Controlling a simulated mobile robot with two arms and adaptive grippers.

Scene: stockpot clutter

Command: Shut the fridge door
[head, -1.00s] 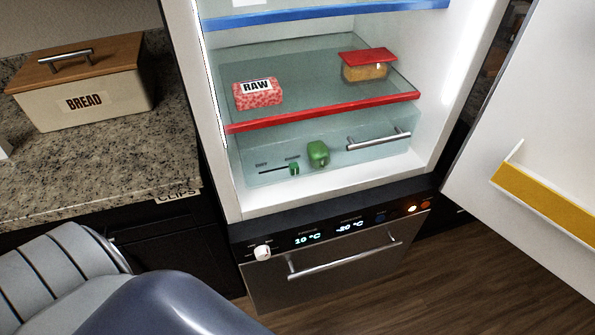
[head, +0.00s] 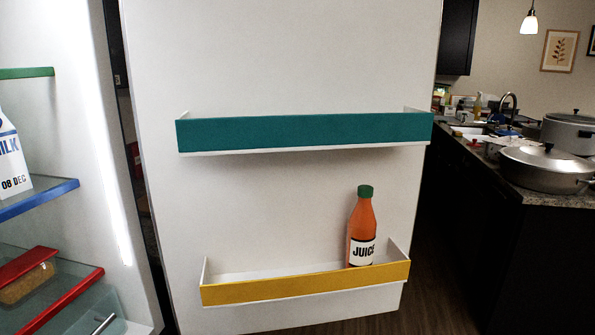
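The fridge door (head: 290,215) stands wide open in the middle of the head view, its white inner face toward me. It carries a teal-fronted shelf (head: 300,133), which looks empty, and a yellow-fronted shelf (head: 300,285) below. A juice bottle (head: 361,228) with a green cap stands upright in the yellow shelf, toward its right end. The lit fridge interior (head: 95,120) is at the left edge, with part of a milk carton (head: 12,160) and a red-lidded container (head: 27,275) on its shelves. Neither gripper shows.
A dark counter (head: 550,195) stands at the right, beyond the door. It holds a lidded pan (head: 545,168), a stockpot (head: 570,130) and clutter around a sink tap (head: 510,103). A strip of wooden floor (head: 435,285) is clear between door and counter.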

